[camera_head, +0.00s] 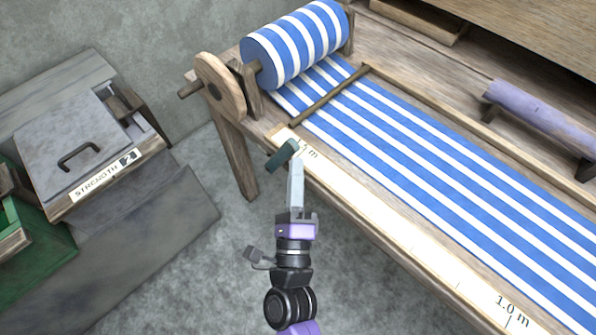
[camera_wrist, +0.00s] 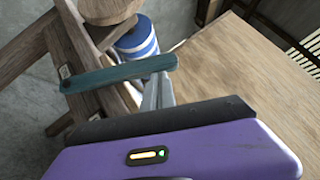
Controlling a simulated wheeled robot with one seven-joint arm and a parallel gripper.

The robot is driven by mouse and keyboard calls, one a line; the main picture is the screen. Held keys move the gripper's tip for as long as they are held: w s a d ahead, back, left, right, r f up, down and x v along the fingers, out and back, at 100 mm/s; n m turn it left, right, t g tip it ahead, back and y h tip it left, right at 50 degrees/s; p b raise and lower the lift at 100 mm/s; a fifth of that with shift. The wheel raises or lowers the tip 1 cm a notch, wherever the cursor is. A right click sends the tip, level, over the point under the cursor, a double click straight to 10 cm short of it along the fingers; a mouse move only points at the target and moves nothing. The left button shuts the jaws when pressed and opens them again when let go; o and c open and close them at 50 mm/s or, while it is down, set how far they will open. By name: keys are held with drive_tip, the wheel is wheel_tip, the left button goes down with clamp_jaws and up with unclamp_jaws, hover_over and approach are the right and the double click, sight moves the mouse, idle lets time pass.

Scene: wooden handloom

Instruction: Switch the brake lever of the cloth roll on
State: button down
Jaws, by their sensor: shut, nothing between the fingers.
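The brake lever, a dark teal bar (camera_head: 281,155), is at the left front end of the loom, near the start of the white measuring strip. In the wrist view the teal bar (camera_wrist: 112,74) lies across the picture, its right end slightly higher. The cloth roll (camera_head: 296,43), striped blue and white, is behind it; part of it shows in the wrist view (camera_wrist: 137,40). My gripper (camera_head: 297,165) is shut and empty. Its fingertips (camera_wrist: 160,82) are close to the bar's right end, which covers their tips; I cannot tell whether they touch.
A wooden disc (camera_head: 219,86) stands at the roll's left end. Striped cloth (camera_head: 430,165) runs along the loom bed beside the measuring strip (camera_head: 400,236). A grey box labelled STRENGTH 2 (camera_head: 75,140) stands at the left. Bare floor lies between box and loom.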

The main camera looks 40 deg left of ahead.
sight(284, 144)
drive_tip(key=shift+r, duration=0.1)
drive_tip(key=a+r+n+p, duration=0.1)
drive_tip(key=p, duration=0.2)
drive_tip(key=a+r+g+p, duration=0.1)
drive_tip(key=p, duration=0.3)
drive_tip(key=shift+w+r+n, duration=0.15)
drive_tip(key=shift+r+n, duration=0.1)
drive_tip(key=shift+n, duration=0.15)
drive_tip(key=a+r+g+p, duration=0.1)
drive_tip(key=p, duration=0.2)
drive_tip(key=shift+a+n+p, duration=0.15)
drive_tip(key=shift+n+p, duration=0.15)
drive_tip(key=shift+n, duration=0.1)
drive_tip(key=a+n+g+p, duration=0.1)
drive_tip(key=a+p, duration=0.3)
drive_tip(key=a, duration=0.3)
drive_tip(key=shift+w+a+r+h, duration=0.25)
drive_tip(key=shift+a+r+h, duration=0.05)
drive_tip(key=shift+a+r, duration=0.1)
